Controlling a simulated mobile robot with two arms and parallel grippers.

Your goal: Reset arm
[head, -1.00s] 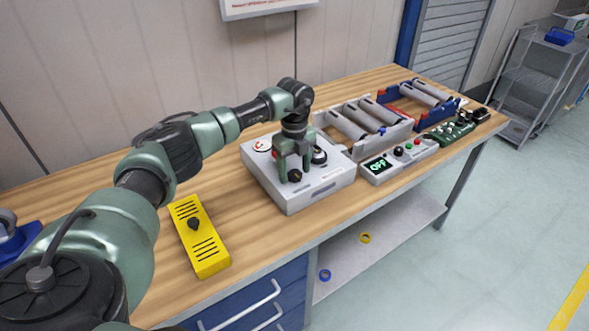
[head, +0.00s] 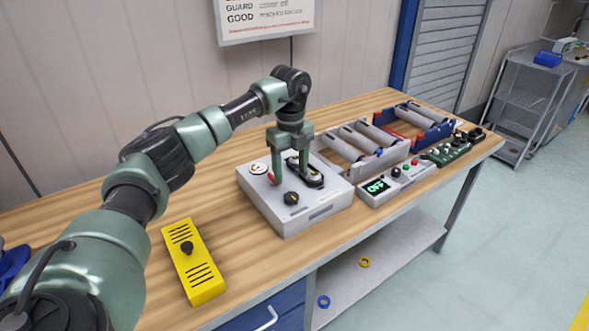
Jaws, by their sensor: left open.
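My left arm reaches in from the left over the wooden workbench (head: 135,254). Its gripper (head: 290,178) points down, open and empty, above the light grey box (head: 290,218). The fingers stand apart over the box's top, close to a dial and a dark oval fitting (head: 308,176). A black knob (head: 291,198) sits on the box just in front of the gripper. A round gauge (head: 258,168) and a red part (head: 271,179) show beside the left finger. I cannot tell whether a fingertip touches the box. My right gripper is not in view.
A yellow slotted cover (head: 194,262) with a black knob lies left of the box. To the right are a control panel (head: 394,186) reading OFF, a grey roller frame (head: 369,168), a blue roller frame (head: 440,131) and a green board (head: 452,149). Bare bench lies behind the cover.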

